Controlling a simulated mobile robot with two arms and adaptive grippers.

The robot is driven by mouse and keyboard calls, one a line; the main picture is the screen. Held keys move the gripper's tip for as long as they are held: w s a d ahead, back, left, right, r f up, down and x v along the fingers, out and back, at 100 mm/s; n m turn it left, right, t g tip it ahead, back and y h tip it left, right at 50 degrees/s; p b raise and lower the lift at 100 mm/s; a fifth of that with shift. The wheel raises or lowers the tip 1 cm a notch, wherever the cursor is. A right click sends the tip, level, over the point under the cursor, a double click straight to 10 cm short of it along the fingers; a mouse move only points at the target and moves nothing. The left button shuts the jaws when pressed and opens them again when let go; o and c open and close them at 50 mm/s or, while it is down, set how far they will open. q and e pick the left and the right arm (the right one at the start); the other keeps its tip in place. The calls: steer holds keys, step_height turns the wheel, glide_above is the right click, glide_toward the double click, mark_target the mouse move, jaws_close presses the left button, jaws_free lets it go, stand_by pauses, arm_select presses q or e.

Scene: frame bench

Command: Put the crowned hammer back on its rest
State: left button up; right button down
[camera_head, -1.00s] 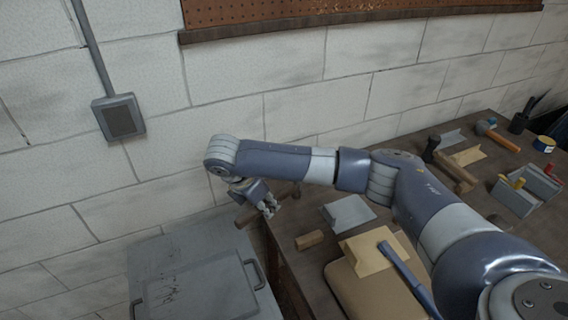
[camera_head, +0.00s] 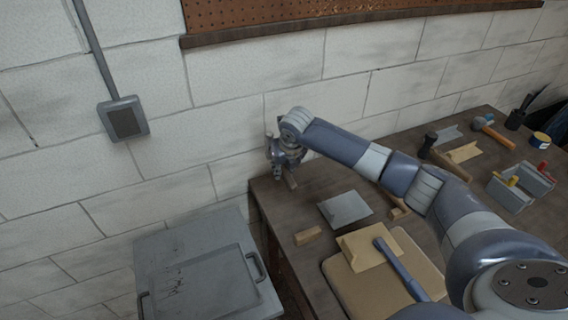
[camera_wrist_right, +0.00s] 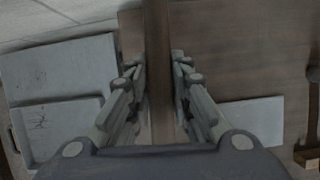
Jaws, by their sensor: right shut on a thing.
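My right gripper (camera_head: 284,160) is over the far left corner of the bench. In the right wrist view it is shut on a wooden handle (camera_wrist_right: 159,100), which runs between its fingers. Part of this handle (camera_head: 291,181) shows just below the gripper in the head view. I take it for a hammer's handle, but its head is hidden, so I cannot tell whether it is crowned. A black-headed hammer (camera_head: 430,141) and an orange-handled hammer (camera_head: 494,131) lie at the back right. I cannot tell which piece is the rest. My left gripper is not in view.
A grey tote (camera_head: 511,198) stands right. A grey cabinet (camera_head: 200,265) is left of the bench; the wall is behind.

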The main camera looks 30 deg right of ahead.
steer(key=shift+w+d+r+n, duration=0.1)
steer(key=shift+w+d+n, duration=0.1)
steer(key=shift+d+n, duration=0.2)
steer(key=shift+r+p, duration=0.15)
steer(key=shift+p, duration=0.3)
steer(key=shift+s+f+b, duration=0.1)
steer(key=shift+f+b, duration=1.55)
steer(key=shift+f, duration=1.95)
